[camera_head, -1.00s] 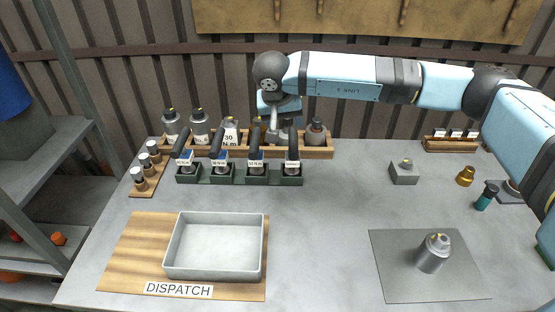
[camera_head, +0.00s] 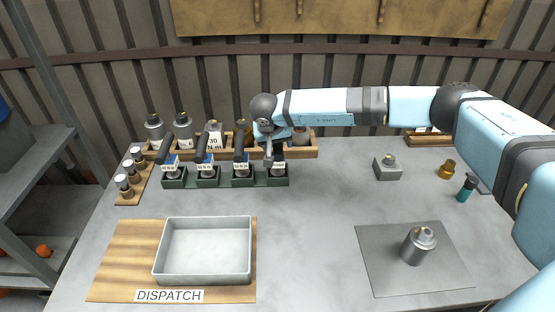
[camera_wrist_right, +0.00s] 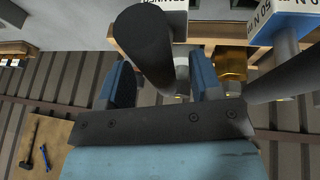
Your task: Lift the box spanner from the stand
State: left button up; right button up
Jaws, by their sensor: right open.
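The green stand (camera_head: 222,181) holds several black-handled tools in a row. The box spanner is the tool in its rightmost slot (camera_head: 278,168); my right gripper (camera_head: 271,150) covers most of its handle in the head view. In the right wrist view the dark handle (camera_wrist_right: 152,45) rises between the two blue fingers of my right gripper (camera_wrist_right: 160,82). The fingers are open, with gaps beside the handle. A white label partly reading like "SPANNER" (camera_wrist_right: 160,4) shows behind it. My left gripper is not in view.
A neighbouring tool with a "50 N m" label (camera_wrist_right: 285,15) stands close by. A grey tray (camera_head: 205,280) lies on the dispatch board, and a metal canister (camera_head: 418,246) stands on a grey mat. The middle of the table is clear.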

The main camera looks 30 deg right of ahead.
jog(key=shift+w+d+f, duration=0.15)
jog(key=shift+f, duration=0.35)
jog(key=c, duration=1.1)
jog(key=shift+r, duration=0.1)
